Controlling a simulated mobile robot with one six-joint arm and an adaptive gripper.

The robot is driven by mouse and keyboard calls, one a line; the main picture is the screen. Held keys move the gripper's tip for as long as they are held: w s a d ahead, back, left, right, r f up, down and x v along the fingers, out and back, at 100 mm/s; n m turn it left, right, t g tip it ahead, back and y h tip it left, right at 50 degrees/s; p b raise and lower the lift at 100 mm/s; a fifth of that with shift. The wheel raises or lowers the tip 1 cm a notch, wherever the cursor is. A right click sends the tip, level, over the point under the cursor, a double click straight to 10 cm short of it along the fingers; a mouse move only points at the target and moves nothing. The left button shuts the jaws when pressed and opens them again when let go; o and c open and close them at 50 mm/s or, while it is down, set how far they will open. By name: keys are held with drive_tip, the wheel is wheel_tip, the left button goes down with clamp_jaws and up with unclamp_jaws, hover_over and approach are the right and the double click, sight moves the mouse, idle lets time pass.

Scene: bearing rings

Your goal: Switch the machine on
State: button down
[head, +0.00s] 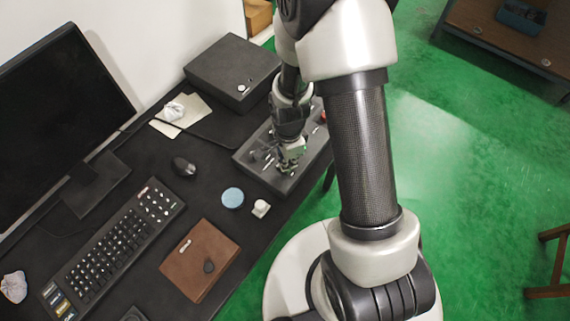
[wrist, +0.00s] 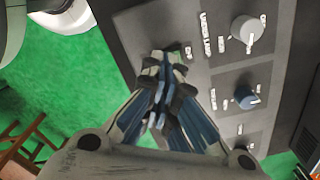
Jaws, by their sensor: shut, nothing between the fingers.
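The machine shows in the head view as a low grey panel box (head: 250,163) at the right edge of the black desk. In the wrist view its grey face (wrist: 200,20) carries a light grey knob (wrist: 247,28) and a blue knob (wrist: 245,97), with white markings beside them. My gripper (wrist: 168,58) is shut and empty over the left part of the panel, left of both knobs. Its fingertips hide part of the face, and I cannot tell whether they touch it. In the head view my gripper (head: 290,158) covers much of the panel. A small red part (head: 323,116) shows at its far right end.
A black box (head: 232,70) stands behind the panel. A mouse (head: 184,166), a keyboard (head: 115,245), a blue disc (head: 232,198), a small white item (head: 261,208) and a brown notebook (head: 200,260) lie on the desk. Green floor is open to the right.

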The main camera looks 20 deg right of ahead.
drive_tip(key=shift+r+p, duration=1.55)
drive_tip(key=shift+r, duration=0.75)
wheel_tip(320, 180, up, 19)
drive_tip(key=s+n+t, duration=0.2)
drive_tip(key=n, duration=0.5)
drive_tip(key=s+r+n+t, duration=0.2)
drive_tip(key=s+r+n, duration=0.7)
drive_tip(key=s+r, duration=0.3)
drive_tip(key=shift+s+n+t, duration=0.3)
drive_tip(key=shift+s+n, duration=0.1)
drive_tip(key=shift+s, duration=0.1)
